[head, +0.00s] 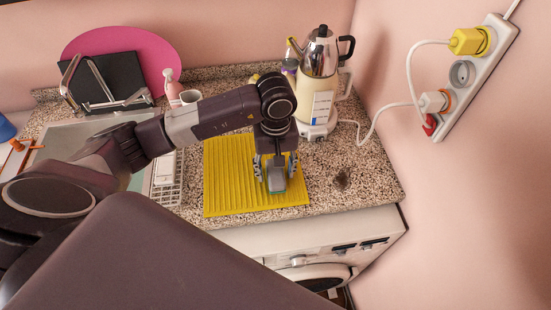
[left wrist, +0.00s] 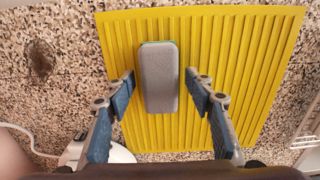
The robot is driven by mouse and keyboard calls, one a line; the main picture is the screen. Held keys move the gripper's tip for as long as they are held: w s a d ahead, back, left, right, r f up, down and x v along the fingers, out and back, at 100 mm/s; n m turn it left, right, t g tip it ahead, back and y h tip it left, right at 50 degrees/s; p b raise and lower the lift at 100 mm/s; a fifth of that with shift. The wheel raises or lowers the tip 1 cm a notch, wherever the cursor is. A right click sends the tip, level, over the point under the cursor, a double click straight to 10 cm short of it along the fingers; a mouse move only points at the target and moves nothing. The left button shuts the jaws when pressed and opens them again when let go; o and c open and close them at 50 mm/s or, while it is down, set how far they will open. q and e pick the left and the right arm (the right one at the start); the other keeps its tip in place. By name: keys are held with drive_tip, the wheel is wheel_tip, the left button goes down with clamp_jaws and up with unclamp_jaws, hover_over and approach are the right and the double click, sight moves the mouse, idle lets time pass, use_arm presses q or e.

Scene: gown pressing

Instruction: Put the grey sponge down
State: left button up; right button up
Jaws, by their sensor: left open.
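The grey sponge (head: 276,180) has a thin green layer along its edge. It is over the ribbed yellow mat (head: 228,180) in the head view, near the mat's right part. In the left wrist view the sponge (left wrist: 158,80) shows between the fingertips of my left gripper (left wrist: 164,80), with a gap on its right side. My left gripper (head: 274,170) points down over the mat, and its fingers are open on either side of the sponge. The sponge appears to lie on the mat. My right gripper is not in view.
A kettle (head: 319,60) on a white base stands behind the mat. A dark stain (head: 342,178) is on the speckled counter to the right. A sink with a rack (head: 167,178) lies left, and a power strip (head: 470,85) hangs on the right wall.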

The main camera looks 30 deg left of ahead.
sight(276, 171)
use_arm(q)
wheel_tip(276, 171, up, 12)
drive_tip(key=b, duration=0.4)
drive_tip(key=shift+r, duration=0.1)
idle(0.4)
